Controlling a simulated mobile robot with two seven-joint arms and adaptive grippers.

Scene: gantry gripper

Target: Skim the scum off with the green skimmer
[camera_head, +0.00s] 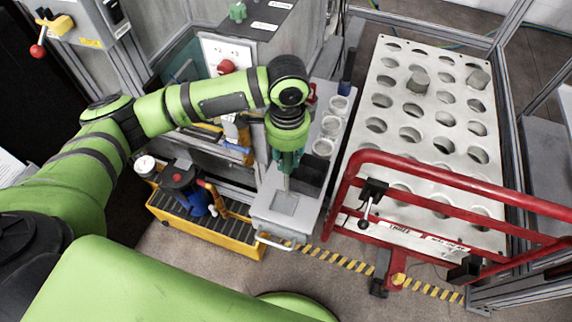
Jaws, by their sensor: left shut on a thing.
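My left gripper (287,150) points down over the front part of a long grey trough unit. It is shut on the green skimmer (287,163), whose dark teal-green upper part shows between and below the fingers. A thin grey shaft runs down from it towards a square grey opening (285,203) in the front of the trough unit. I cannot tell whether the skimmer's lower end touches the surface there. Scum cannot be made out clearly at this size. My right gripper is not in view.
A red guard rail (440,183) stands right of the trough, before a pale plate (432,135) with rows of round holes. Round cups (330,125) line the trough's back part. A yellow tray (212,232) with a blue can (192,203) stands left, on the floor side.

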